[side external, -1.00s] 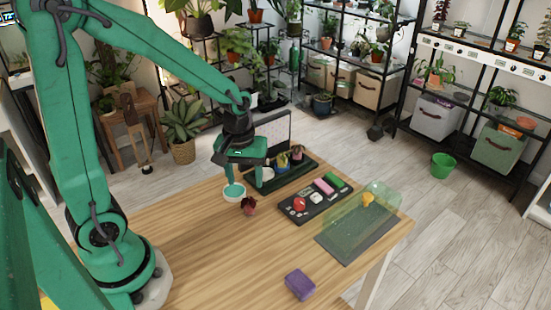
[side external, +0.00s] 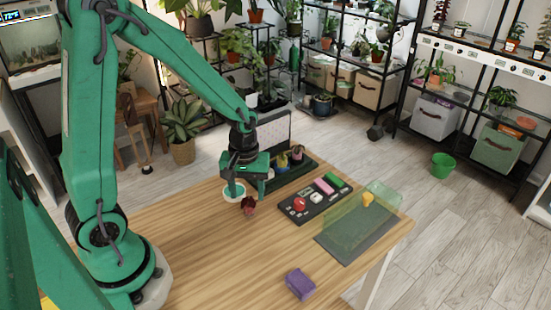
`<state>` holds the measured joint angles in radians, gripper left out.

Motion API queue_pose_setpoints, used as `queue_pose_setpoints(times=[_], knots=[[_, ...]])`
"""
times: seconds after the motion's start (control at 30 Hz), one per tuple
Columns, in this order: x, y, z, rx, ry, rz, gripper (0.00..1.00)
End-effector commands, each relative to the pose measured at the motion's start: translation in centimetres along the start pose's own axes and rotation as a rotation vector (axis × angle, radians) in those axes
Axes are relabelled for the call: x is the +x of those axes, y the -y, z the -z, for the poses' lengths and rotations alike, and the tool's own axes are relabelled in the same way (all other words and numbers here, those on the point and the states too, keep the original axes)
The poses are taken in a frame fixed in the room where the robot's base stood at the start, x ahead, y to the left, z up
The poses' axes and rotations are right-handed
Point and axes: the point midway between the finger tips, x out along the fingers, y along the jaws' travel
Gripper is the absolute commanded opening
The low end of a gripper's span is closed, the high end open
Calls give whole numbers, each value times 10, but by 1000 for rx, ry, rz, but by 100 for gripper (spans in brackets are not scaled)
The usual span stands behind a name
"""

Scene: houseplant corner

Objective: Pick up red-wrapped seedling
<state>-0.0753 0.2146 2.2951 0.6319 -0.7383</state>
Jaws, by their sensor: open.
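A small seedling (side external: 249,206) with dark red leaves and a reddish wrap stands upright on the wooden table (side external: 210,240), left of the black tray. My gripper (side external: 247,191) points down just above and behind it in the picture. The fingers are spread apart, with nothing seen between them. I cannot tell whether a finger touches the leaves.
A white dish with teal contents (side external: 232,195) stands close behind the seedling. A black tray (side external: 318,213) holds small red, white, pink and green items. A transparent green cover (side external: 350,220) and purple block (side external: 300,284) lie right. The front-left table is clear.

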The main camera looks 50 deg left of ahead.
Motion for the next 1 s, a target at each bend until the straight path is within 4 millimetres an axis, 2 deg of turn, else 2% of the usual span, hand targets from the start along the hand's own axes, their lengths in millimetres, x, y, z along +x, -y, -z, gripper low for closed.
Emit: queue_pose_setpoints(times=[0.27, 0.7, 1.0], knots=[[10, -1, -1, 1, 2, 2, 52], [49, -2, -1, 1, 2, 2, 52], [52, -3, 0, 0, 0, 0, 52]])
